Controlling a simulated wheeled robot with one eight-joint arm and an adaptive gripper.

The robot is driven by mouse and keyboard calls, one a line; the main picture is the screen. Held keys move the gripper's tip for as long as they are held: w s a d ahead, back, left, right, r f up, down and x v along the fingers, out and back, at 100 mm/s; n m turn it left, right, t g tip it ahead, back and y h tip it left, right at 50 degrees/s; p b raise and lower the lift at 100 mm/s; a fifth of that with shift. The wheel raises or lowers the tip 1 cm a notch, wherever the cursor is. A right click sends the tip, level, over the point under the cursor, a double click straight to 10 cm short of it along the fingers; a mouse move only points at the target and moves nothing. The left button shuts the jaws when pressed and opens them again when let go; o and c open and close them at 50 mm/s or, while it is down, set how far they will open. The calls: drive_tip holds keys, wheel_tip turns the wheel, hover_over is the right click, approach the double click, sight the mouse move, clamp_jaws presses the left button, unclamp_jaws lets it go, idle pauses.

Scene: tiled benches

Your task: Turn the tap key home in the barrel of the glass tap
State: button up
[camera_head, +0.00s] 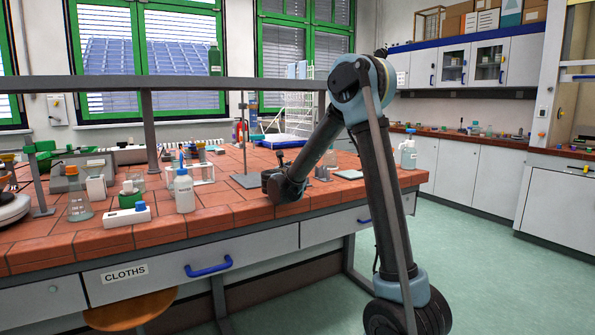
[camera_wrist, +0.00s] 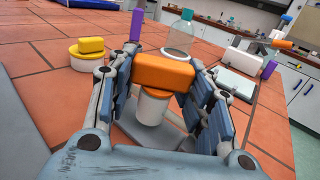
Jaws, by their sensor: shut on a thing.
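In the wrist view my gripper (camera_wrist: 164,76) is closed around an orange block-shaped handle (camera_wrist: 163,70), with one blue-padded finger on each side. The handle, which looks like the tap key's grip, sits above a white round body (camera_wrist: 152,106). This body stands over a grey base plate (camera_wrist: 128,136). The key's stem and how deep it sits in the barrel are hidden, and I cannot tell its turn angle. In the head view my gripper (camera_head: 272,184) is low over the tiled bench, with its fingers and the held part too small to make out.
In the wrist view a yellow-handled white piece (camera_wrist: 88,53) stands left, a clear bottle (camera_wrist: 180,37) behind, and a white block (camera_wrist: 243,61) right. In the head view a white squeeze bottle (camera_head: 184,192) and a flask (camera_head: 78,197) stand left on the bench (camera_head: 230,208).

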drive_tip(key=shift+a+f+h, duration=0.1)
drive_tip(key=shift+f+h, duration=0.05)
drive_tip(key=shift+h, duration=0.15)
drive_tip(key=o, duration=1.3)
drive_tip(key=shift+m, duration=0.4)
drive_tip(key=shift+c, duration=0.2)
drive_tip(key=shift+g+h, duration=0.3)
drive_tip(key=shift+s, duration=0.15)
